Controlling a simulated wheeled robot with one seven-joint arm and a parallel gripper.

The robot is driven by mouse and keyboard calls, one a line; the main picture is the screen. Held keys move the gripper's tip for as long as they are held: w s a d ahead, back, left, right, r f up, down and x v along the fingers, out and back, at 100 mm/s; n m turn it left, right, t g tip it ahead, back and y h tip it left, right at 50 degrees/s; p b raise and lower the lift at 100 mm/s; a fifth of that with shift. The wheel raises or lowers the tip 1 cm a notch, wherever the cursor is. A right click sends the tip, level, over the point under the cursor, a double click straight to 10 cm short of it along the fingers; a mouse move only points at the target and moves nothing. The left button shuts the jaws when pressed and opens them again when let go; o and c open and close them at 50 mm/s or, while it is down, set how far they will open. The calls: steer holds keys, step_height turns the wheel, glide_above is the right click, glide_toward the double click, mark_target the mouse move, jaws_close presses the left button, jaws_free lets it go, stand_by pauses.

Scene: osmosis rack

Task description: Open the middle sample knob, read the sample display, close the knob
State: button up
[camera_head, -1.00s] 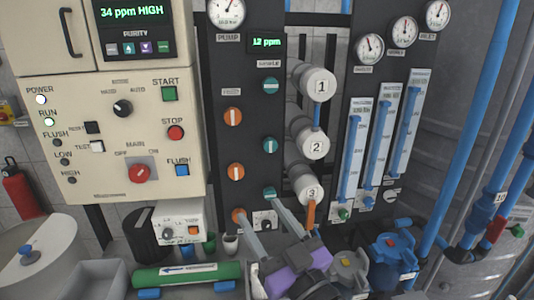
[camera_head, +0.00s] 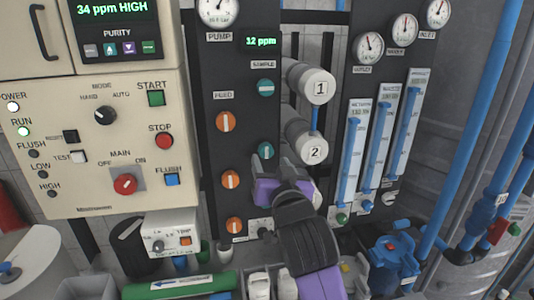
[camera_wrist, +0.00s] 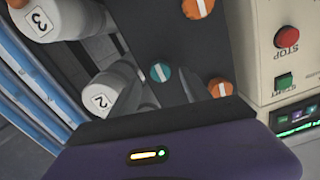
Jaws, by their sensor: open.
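The middle sample knob (camera_head: 265,150) is teal and sits on the dark panel in the column marked SAMPLE. My gripper (camera_head: 272,163) is open, just in front of and below it in the head view. I cannot tell whether the fingers touch it. The small sample display (camera_head: 261,41) reads 12 ppm in green. The upper sample knob (camera_head: 265,88) has a level white bar. The lower sample knob is hidden behind my gripper.
Orange feed knobs (camera_head: 225,122) stand close on the left. White-ended cylinders 1 (camera_head: 319,86) and 2 (camera_head: 314,151) jut out on the right. A beige control cabinet (camera_head: 100,190) is at left; blue flow tubes (camera_head: 373,150) are at right.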

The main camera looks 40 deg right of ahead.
mark_target(267, 154)
steer(key=shift+p+x, duration=0.45)
steer(key=shift+x, duration=1.9)
jaws_close()
